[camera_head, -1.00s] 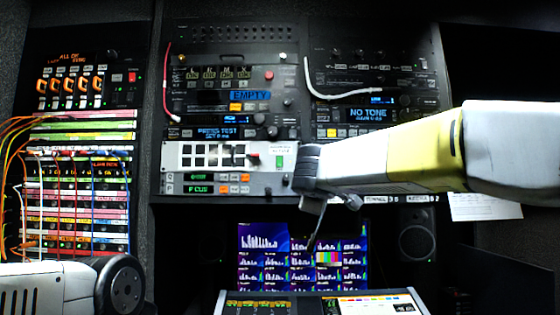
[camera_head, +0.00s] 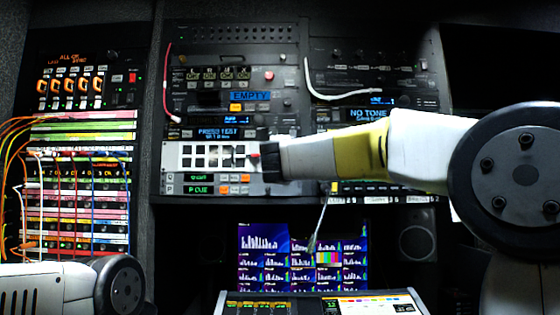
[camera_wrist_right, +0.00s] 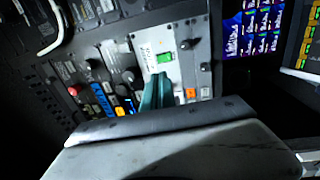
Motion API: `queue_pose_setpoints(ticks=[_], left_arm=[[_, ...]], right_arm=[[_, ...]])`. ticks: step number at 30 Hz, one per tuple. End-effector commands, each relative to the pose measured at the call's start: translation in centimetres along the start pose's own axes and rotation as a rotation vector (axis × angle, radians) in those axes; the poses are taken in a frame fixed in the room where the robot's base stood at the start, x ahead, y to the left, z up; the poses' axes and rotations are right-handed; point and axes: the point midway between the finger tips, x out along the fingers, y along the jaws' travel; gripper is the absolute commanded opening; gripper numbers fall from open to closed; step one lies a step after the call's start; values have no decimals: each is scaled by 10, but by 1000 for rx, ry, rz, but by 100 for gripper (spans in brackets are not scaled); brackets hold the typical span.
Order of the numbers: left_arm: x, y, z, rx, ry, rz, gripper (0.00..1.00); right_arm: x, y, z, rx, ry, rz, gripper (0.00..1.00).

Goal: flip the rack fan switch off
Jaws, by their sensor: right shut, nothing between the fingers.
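The white rack panel (camera_head: 205,147) with dark square openings is in the middle rack in the head view. A small red part (camera_head: 254,156), which looks like the switch, shows at its right side. My right arm reaches in from the right, and its dark wrist end covers the panel's right end, just beside the red part. In the right wrist view my right gripper (camera_wrist_right: 160,80) is shut and empty, its teal fingers in front of the white panel (camera_wrist_right: 150,40), below a green light (camera_wrist_right: 164,58). The switch is not clear there; contact cannot be told. My left gripper is out of view.
A red cable (camera_head: 167,85) and a white cable (camera_head: 335,94) hang on the rack units above. Monitors (camera_head: 265,240) and a console (camera_head: 320,303) lie below. A patch bay (camera_head: 80,190) with many coloured cables is at the left.

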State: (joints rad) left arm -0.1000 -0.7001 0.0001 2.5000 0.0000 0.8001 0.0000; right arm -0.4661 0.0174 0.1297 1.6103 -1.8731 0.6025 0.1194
Motion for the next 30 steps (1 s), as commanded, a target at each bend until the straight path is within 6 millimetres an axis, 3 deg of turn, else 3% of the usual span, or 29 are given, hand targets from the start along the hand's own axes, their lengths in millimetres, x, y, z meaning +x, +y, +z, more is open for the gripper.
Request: queue_pose_setpoints(ticks=[9,15,21,30], left_arm=[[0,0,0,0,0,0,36],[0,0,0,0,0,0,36],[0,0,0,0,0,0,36],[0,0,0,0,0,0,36]], right_arm=[[69,-1,0,1,-1,-1,0],[104,-1,0,1,-1,-1,0],[119,0,0,0,0,1,0],[122,0,0,0,1,0,0]])
